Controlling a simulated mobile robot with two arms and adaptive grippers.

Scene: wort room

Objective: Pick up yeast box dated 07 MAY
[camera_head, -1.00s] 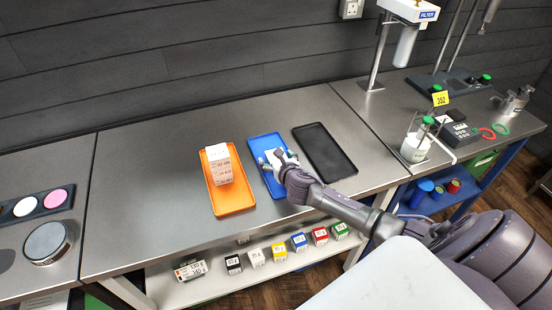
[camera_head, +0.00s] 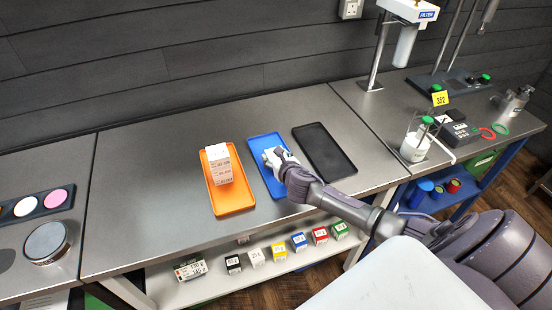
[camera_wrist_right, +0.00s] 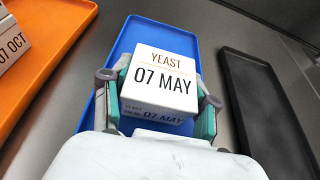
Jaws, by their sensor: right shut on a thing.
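The yeast box dated 07 MAY (camera_wrist_right: 162,82) is a white box with dark print. In the right wrist view it sits between the two fingers of my right gripper (camera_wrist_right: 158,105), which is shut on it. The blue tray (camera_wrist_right: 190,30) lies beneath; whether the box touches it I cannot tell. In the head view my right gripper (camera_head: 277,160) is over the blue tray (camera_head: 262,143) and mostly hides the box. My left gripper is not in view.
An orange tray (camera_head: 238,202) with a stack of white boxes (camera_head: 221,165) stands to the left. An empty black tray (camera_head: 325,150) lies to the right. Several small coloured boxes (camera_head: 279,252) stand on the shelf below. The counter between the wall and the trays is clear.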

